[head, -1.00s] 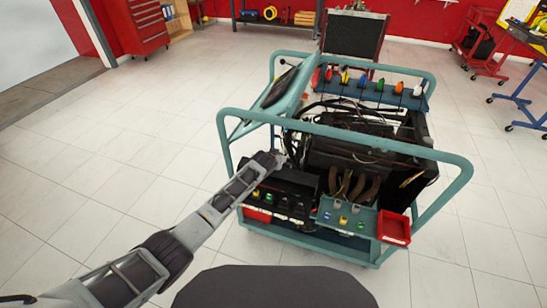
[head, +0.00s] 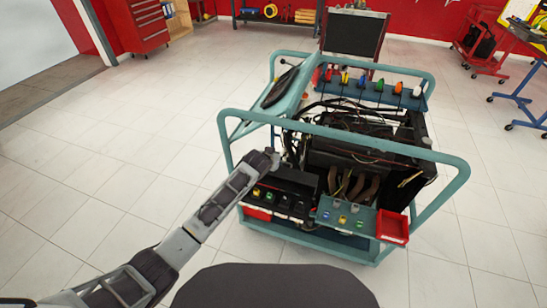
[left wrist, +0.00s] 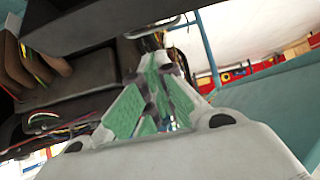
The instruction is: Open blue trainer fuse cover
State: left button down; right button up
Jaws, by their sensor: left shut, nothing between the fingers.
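The blue trainer is an engine stand with a teal tube frame (head: 345,131). At its front left is a black box (head: 297,179) with several coloured parts on its front face; I take it for the fuse box, and cannot tell whether its cover is lifted. My left gripper (head: 275,158) is at the back left corner of this box, largely hidden by my own wrist. In the left wrist view, its green-padded fingers (left wrist: 160,68) are closed together and hold nothing. A dark panel (left wrist: 100,25) is close above the fingertips. My right gripper is not in view.
A small red tray (head: 393,228) and a teal panel with coloured caps (head: 343,217) are at the trainer's front. The frame's tubes and loose cables (head: 335,105) surround the left gripper closely. The tiled floor to the left is clear.

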pick_arm(q)
jog(key=shift+v, duration=1.2)
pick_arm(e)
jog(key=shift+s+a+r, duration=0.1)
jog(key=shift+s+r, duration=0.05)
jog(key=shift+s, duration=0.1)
pick_arm(q)
jog(key=shift+w+r, duration=0.1)
